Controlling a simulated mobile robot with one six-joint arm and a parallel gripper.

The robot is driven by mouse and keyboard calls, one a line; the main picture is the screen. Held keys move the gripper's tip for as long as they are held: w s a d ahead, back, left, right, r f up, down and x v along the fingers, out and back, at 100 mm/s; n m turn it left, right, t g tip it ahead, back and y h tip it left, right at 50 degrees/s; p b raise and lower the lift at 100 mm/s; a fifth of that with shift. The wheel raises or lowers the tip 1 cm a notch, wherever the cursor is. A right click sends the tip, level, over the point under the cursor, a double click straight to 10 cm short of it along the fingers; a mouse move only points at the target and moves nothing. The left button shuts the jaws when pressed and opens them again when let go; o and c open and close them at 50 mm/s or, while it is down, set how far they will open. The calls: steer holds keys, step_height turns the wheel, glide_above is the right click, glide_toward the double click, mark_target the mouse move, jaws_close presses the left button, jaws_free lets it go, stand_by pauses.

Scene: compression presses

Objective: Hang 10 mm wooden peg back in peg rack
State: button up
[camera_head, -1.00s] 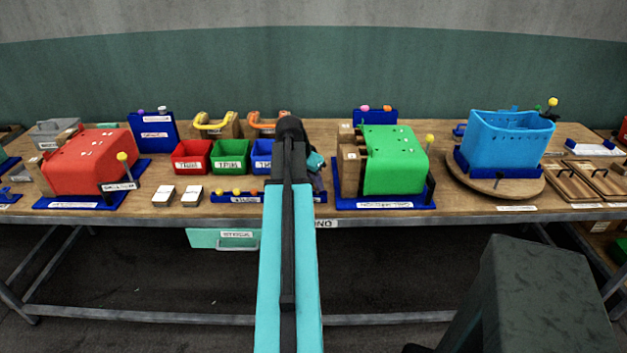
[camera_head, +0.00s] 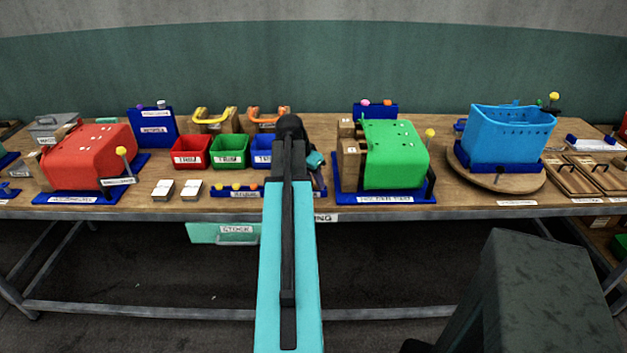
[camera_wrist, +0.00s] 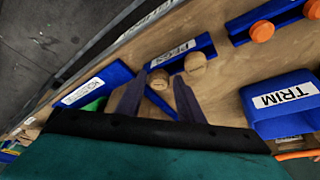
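In the wrist view, a blue rack labelled PEGS (camera_wrist: 192,47) runs across the upper middle. Two round wooden peg ends show at it, one (camera_wrist: 195,62) beside its edge and one (camera_wrist: 158,80) nearer my fingers. I cannot tell their diameters or which is the 10 mm peg. My gripper (camera_wrist: 159,80) has its two dark fingers apart, with the nearer peg end seen between the tips and a gap on each side. I cannot tell its depth relative to the fingers.
A blue TRIM bin (camera_wrist: 285,103) lies to the right in the wrist view. Orange knobs (camera_wrist: 262,31) sit on a blue strip at upper right. In the head view, a green press (camera_head: 395,155) stands right of my arm, and red (camera_head: 191,150) and green (camera_head: 230,151) bins left.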

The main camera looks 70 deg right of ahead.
steer(key=shift+o, duration=1.1)
steer(key=shift+r, duration=0.15)
steer(key=b+v, duration=0.2)
steer(key=v, duration=1.1)
steer(key=shift+a+r, duration=0.2)
